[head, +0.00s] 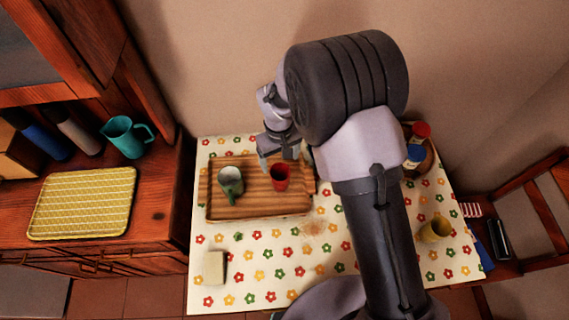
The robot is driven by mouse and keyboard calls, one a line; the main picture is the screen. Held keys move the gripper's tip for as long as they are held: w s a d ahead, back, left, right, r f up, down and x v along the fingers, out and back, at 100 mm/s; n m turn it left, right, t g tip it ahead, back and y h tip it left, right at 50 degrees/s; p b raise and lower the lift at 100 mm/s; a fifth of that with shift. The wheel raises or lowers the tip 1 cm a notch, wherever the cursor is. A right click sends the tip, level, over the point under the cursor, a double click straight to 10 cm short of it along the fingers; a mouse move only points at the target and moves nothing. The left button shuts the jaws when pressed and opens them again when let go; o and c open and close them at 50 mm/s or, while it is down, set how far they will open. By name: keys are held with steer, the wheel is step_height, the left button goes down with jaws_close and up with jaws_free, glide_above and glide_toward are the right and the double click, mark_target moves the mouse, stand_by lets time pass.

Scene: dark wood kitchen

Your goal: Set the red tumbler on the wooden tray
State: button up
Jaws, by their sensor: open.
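The red tumbler (280,177) stands upright on the right part of the wooden tray (258,207), which lies on a table with a flowered cloth. A green mug (231,181) stands on the same tray, left of the tumbler. My gripper (281,160) is open, just above and behind the tumbler in the head view. No held object shows between its fingers. My arm hides the area to the right of the tray.
A yellow cup (435,230) lies at the table's right. Jars with red and blue lids (417,142) stand at the back right. A pale block (214,267) lies front left. A counter with a teal jug (126,136) and yellow tray (83,203) adjoins the left.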

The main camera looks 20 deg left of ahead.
steer(key=d+r+m+t+y, duration=0.1)
steer(key=d+r+m, duration=0.3)
steer(key=d+r, duration=0.7)
steer(key=d+r+m+t+y, duration=0.15)
steer(key=d+r+m, duration=0.25)
steer(key=d+r, duration=0.7)
steer(key=s+d+r+m+t, duration=0.1)
steer(key=s+d+r+m, duration=0.2)
steer(key=s, duration=0.4)
steer(key=s+d+r+m+t, duration=0.2)
steer(key=s+d+r+m, duration=0.1)
steer(key=s+r, duration=0.3)
steer(key=shift+s+d+r+m, duration=0.3)
steer(key=shift+s+d, duration=0.25)
steer(key=shift+d, duration=0.35)
steer(key=shift+s+h, duration=0.1)
steer(key=shift+h, duration=0.15)
